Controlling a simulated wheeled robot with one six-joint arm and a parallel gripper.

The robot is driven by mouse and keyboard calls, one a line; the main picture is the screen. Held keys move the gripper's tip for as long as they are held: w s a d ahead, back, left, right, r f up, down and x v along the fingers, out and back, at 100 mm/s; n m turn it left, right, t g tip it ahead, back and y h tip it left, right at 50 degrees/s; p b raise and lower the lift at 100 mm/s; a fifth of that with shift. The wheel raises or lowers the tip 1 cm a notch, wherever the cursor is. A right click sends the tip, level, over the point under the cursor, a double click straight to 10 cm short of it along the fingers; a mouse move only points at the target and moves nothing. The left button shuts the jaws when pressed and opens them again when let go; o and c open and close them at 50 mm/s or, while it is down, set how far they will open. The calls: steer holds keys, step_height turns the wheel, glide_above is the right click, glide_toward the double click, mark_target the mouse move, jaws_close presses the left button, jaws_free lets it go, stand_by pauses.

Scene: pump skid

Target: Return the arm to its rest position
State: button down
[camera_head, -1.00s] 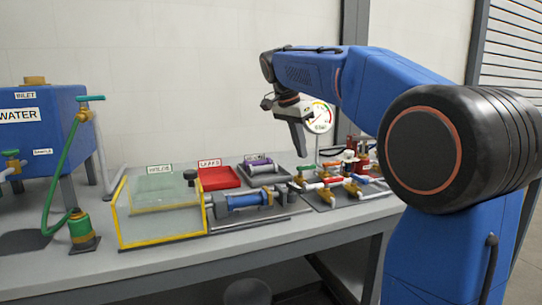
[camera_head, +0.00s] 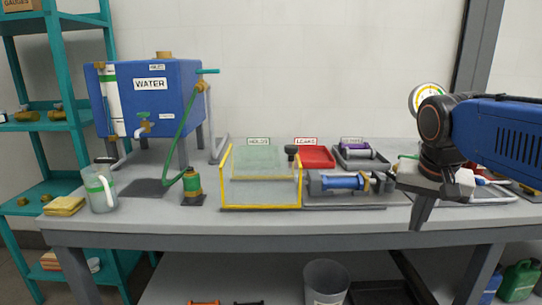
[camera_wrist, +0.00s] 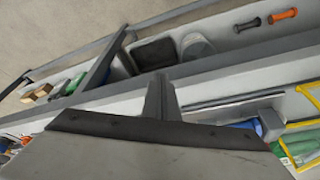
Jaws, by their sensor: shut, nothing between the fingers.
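My gripper (camera_head: 422,214) is at the right of the head view, pointing down in front of the right part of the bench. Its fingers are together and hold nothing. In the wrist view the closed fingers (camera_wrist: 160,98) stand out over the bench edge, with the floor and lower shelf beyond. My blue arm comes in from the right edge of the head view and hides part of the valve area behind it.
The grey bench (camera_head: 120,222) carries a blue water tank (camera_head: 150,100), a clear jug (camera_head: 100,188), a yellow-framed guard (camera_head: 262,207), a red tray (camera_head: 315,157) and a blue pump (camera_head: 343,182). A gauge (camera_head: 424,96) is behind my arm. A teal shelf (camera_head: 60,105) stands left. A bin (camera_head: 326,280) is below.

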steer(key=c, duration=2.5)
jaws_free()
steer(key=s+a+f+n, duration=0.1)
steer(key=s+f+n, duration=0.1)
steer(key=s+f, duration=0.4)
steer(key=s+a+f+n+t+y, duration=0.1)
steer(key=s+a+f+n, duration=0.1)
steer(key=s+f, duration=0.4)
steer(key=shift+f+n, duration=0.7)
steer(key=shift+f, duration=0.2)
steer(key=o, duration=0.5)
steer(key=shift+s+a+f, duration=0.1)
steer(key=shift+s+f, duration=0.1)
steer(key=shift+f, duration=0.1)
steer(key=w+d+r+n+g, duration=0.15)
steer(key=w+d+r, duration=0.25)
steer(key=w+r, duration=1.3)
steer(key=w+d+r+n+g, duration=0.1)
steer(key=w+d+r+g, duration=0.2)
steer(key=w+r, duration=1.35)
steer(key=shift+m, duration=0.25)
steer(key=f, duration=0.5)
steer(key=s+f, duration=0.1)
steer(key=f, duration=0.4)
steer(key=s+f, duration=0.1)
steer(key=f, duration=0.4)
steer(key=shift+s+f, duration=0.1)
steer(key=shift+s, duration=0.05)
